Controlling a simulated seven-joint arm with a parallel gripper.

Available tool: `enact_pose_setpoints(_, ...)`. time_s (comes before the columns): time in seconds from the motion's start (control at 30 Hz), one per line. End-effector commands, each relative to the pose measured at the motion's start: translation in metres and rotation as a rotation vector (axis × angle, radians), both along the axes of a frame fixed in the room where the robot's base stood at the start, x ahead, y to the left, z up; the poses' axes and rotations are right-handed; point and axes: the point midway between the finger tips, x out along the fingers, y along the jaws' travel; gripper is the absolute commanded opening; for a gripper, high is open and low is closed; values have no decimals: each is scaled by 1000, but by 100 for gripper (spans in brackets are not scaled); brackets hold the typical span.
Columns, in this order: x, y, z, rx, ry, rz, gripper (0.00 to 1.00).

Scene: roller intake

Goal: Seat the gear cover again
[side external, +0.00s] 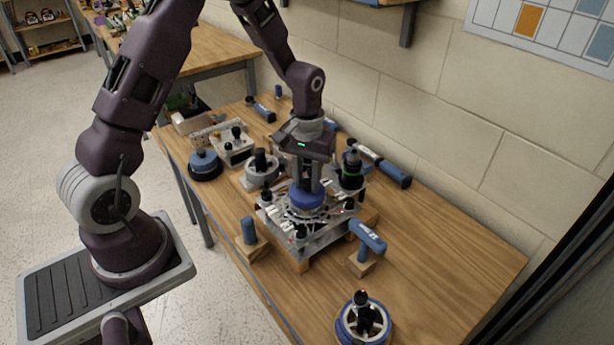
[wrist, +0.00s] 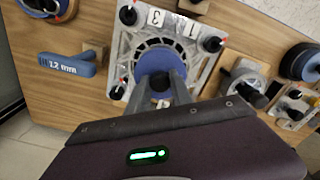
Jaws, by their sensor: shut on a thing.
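A round blue part, which I take for the gear cover (side external: 309,203), is at the middle of a square metal housing plate (side external: 277,220). It also shows in the wrist view (wrist: 154,58). The plate (wrist: 124,48) has black knobs with small red marks at its corners and white number labels. My gripper (side external: 307,187) points down over the plate, shut on the cover from above; its fingers also show in the wrist view (wrist: 161,82). The fingers hide part of the cover. I cannot tell whether the cover touches the plate or hangs just above it.
A blue 12 mm tool (side external: 368,237) and a blue cylinder (side external: 249,231) stand on wooden blocks in front. A blue-rimmed wheel part (side external: 363,322) is at the near edge. The table's right side is clear.

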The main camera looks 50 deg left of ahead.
Motion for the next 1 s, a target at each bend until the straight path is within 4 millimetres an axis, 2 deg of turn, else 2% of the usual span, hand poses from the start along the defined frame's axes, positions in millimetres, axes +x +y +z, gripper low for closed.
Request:
enact_pose_setpoints(0.47,0,0,0,0,0,1,0)
enact_pose_setpoints(1.0,0,0,-13,0,1,1,0)
